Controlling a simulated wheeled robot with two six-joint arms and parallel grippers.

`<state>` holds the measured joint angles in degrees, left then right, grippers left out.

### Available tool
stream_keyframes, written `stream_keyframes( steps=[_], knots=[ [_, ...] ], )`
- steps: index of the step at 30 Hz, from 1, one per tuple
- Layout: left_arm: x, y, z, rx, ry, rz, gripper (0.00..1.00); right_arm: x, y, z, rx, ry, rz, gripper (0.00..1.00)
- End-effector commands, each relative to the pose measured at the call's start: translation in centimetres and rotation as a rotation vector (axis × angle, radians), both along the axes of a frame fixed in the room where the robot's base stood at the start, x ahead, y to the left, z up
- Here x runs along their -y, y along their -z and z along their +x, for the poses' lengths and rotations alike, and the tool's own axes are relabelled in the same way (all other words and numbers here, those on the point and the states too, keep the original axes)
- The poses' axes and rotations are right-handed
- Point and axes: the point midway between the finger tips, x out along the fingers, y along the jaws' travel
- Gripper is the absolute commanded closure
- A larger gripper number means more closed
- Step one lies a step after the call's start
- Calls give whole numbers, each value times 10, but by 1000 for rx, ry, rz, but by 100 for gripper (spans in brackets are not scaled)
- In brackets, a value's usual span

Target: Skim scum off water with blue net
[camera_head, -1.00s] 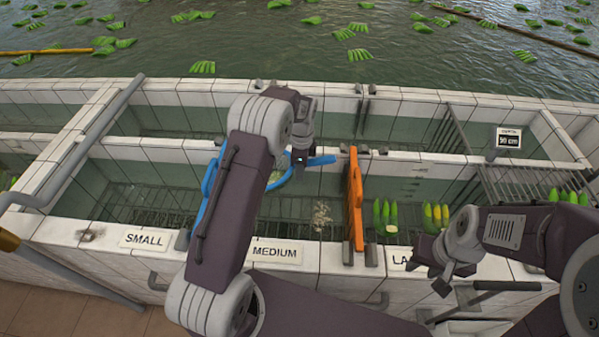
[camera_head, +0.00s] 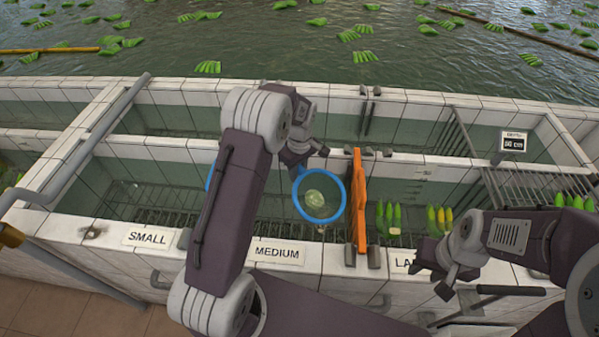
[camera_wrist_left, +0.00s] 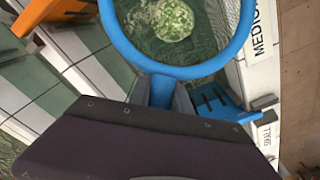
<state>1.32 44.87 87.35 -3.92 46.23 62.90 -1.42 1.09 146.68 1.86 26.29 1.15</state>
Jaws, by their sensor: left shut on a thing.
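My left gripper (camera_head: 297,158) is shut on the blue net (camera_head: 341,214), which it holds over the MEDIUM compartment. The hoop faces up towards the head camera, and its handle runs into my jaws. In the left wrist view, the blue net (camera_wrist_left: 178,72) extends from between my fingers (camera_wrist_left: 160,95). A pale green, speckled round clump of scum (camera_head: 316,199) shows inside the hoop, also in the wrist view (camera_wrist_left: 163,20). I cannot tell whether it lies in the mesh or on the water (camera_head: 278,208) beneath. My right gripper (camera_head: 445,285) hangs by the LARGE side, apart from the net; its jaws are unclear.
An orange divider (camera_head: 358,200) stands just right of the hoop. A blue divider (camera_head: 212,178) is partly behind my left arm. Green and yellow bananas (camera_head: 392,216) stand in the right compartment. Tiled walls (camera_head: 200,147) and a metal rail (camera_head: 85,145) border the tank.

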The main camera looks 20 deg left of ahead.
Motion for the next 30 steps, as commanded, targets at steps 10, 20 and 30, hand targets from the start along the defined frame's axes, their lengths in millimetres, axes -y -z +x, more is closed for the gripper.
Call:
stream_keyframes(
  steps=[10,20,30],
  knots=[
    [-5,-8,-5,7,-688,36,100,0,2,0,0,0,0,64],
    [-5,-17,-3,16,-751,125,100,0,6,0,0,0,0,64],
    [-5,3,-3,15,-750,124,100,0,21,0,0,0,0,64]
  ],
)
